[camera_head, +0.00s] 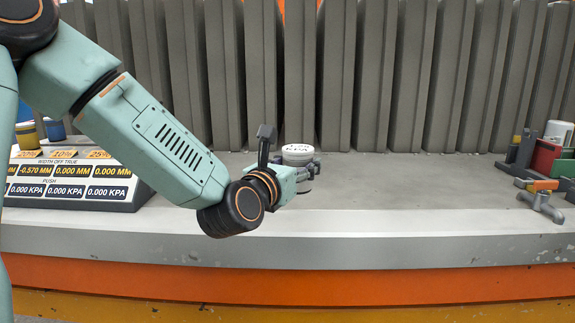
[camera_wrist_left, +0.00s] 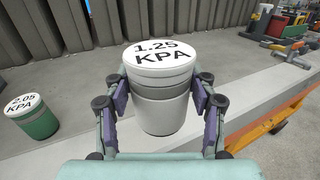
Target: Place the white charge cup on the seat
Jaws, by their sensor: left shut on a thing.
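The white charge cup (camera_wrist_left: 161,105), with a grey band and a lid reading 1.25 KPA, is upright between the purple-padded fingers of my left gripper (camera_wrist_left: 160,98). The fingers are shut on its sides. In the head view, only the cup's upper part (camera_head: 298,149) shows clearly above my left gripper (camera_head: 307,172), over the grey counter. I cannot tell whether its base touches the counter. I cannot make out the seat in either view. My right gripper is not in view.
A green cup (camera_wrist_left: 33,119) marked 2.05 KPA stands left in the wrist view. A readout panel (camera_head: 72,180) is at the left, with yellow (camera_head: 27,137) and blue (camera_head: 55,130) cups behind. Clamps and coloured blocks (camera_head: 545,158) lie right. Upright grey panels (camera_head: 370,75) line the back; the counter's middle right (camera_head: 410,185) is clear.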

